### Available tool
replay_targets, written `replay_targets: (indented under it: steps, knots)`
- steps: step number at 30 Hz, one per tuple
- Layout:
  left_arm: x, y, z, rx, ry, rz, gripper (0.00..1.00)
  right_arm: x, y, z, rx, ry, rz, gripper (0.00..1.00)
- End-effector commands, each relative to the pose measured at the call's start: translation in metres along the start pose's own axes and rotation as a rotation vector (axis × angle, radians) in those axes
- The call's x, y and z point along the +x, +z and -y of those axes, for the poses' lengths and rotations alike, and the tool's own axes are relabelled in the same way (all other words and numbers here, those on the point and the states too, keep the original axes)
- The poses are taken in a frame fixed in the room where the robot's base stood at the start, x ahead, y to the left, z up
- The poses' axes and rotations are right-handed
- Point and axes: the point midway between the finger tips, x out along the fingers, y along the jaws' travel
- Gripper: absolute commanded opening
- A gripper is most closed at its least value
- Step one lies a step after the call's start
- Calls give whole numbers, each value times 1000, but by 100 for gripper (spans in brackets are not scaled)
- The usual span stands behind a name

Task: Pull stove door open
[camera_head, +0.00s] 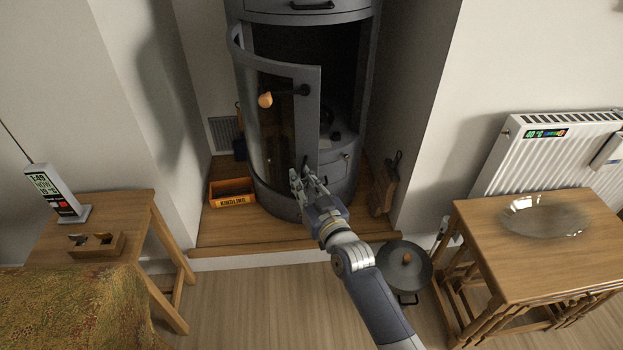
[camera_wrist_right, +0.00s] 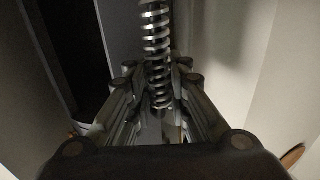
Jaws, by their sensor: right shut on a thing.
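The dark grey stove (camera_head: 342,95) stands in a wall recess, and its curved glass door (camera_head: 279,125) is partly open, swung out toward the left. The dark inside of the stove shows to the right of the door. My right gripper (camera_head: 306,178) is at the lower free edge of the door. In the right wrist view my right gripper (camera_wrist_right: 160,105) is shut around a coiled metal spring handle (camera_wrist_right: 156,45). My left gripper is in neither view.
An orange and black kindling box (camera_head: 232,198) sits left of the stove on the wooden hearth (camera_head: 238,238). Side tables (camera_head: 545,250) and a left table (camera_head: 120,205) flank the open floor.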

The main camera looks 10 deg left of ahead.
Motion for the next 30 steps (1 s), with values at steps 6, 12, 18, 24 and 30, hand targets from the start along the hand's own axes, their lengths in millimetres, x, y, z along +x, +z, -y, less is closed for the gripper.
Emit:
replay_targets:
  steps: [6,12,18,24,30]
  knots:
    - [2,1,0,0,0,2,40,-1,6,2,0,3,9,0]
    - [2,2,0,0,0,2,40,-1,6,2,-1,2,10,0]
    - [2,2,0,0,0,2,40,-1,5,2,0,2,7,38]
    - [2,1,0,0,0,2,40,0,2,2,0,2,4,38]
    - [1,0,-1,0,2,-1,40,-8,3,2,0,2,4,38]
